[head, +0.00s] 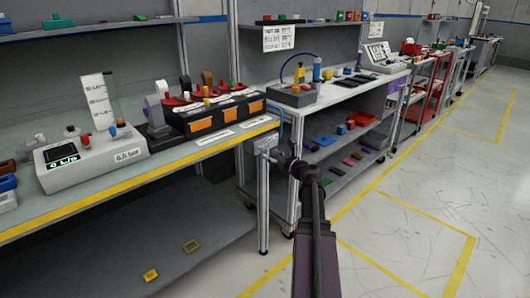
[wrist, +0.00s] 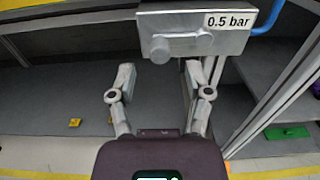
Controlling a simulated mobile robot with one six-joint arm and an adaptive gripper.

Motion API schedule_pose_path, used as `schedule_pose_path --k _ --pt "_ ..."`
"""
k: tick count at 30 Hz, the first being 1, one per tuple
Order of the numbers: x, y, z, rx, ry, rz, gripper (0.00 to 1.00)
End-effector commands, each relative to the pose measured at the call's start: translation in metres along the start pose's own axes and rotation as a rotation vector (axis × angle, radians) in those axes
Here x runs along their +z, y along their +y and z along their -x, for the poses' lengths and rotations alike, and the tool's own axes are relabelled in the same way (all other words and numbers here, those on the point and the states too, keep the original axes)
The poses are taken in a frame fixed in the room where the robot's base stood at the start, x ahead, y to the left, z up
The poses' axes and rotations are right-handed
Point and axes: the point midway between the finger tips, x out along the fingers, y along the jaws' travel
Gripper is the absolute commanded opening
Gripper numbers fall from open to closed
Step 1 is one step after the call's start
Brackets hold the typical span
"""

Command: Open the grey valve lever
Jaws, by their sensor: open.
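The grey valve lever (wrist: 178,46) sticks out from the front of a grey valve block (wrist: 235,42) labelled "0.5 bar", at the top of the wrist view. It has a round end at the left and looks roughly level. In the head view the valve block (head: 265,143) is at the right front corner of the left workbench; the lever cannot be made out there. My gripper (wrist: 160,85) is open and empty, its two fingers apart and just below the lever in the picture. It also shows in the head view (head: 285,160), close to the block and partly overlapping it.
A blue hose (head: 281,122) runs to the valve block. The left workbench (head: 160,166) carries a pressure module (head: 92,160) and a bin rack. A bench leg (head: 263,210) stands below the block. Open floor (head: 430,195) lies to the right.

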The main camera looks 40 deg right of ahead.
Motion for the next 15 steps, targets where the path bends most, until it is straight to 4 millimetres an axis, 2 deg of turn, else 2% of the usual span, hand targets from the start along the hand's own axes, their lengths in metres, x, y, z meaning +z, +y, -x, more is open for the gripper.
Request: schedule_pose_path --k 1,6,15 --pt "0.0 -0.001 -0.009 0.002 0.0 0.0 0.64" --pt "0.0 -0.001 -0.027 0.001 0.0 0.0 0.64" --pt "0.0 0.0 -0.038 -0.001 0.0 0.0 0.64"
